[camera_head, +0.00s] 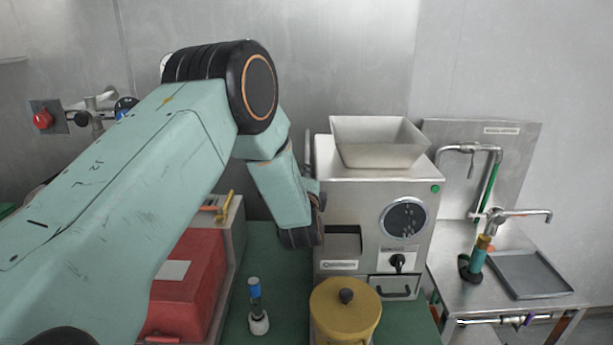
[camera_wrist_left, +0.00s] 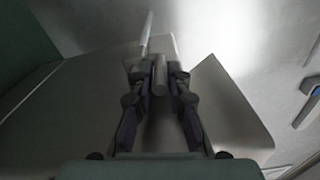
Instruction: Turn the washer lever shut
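A steel grinder (camera_head: 376,215) stands on the green counter, with a grey upright bar (camera_head: 309,150) at its left side. My left arm reaches across from the left, and its gripper (camera_head: 316,198) is at that side of the grinder, mostly hidden by my own wrist. In the left wrist view, a short grey cylindrical handle (camera_wrist_left: 160,76) lies between the two dark fingers of the left gripper (camera_wrist_left: 159,82). Whether the fingers press on it cannot be told. I cannot tell for sure that this handle is the washer lever. My right gripper is not in view.
A hopper (camera_head: 380,140) tops the grinder. A yellow lidded canister (camera_head: 345,312) stands in front, and a small blue-topped tool (camera_head: 257,305) to its left. A red box (camera_head: 190,280) is under my arm. A steel sink unit (camera_head: 490,255) with taps is at right.

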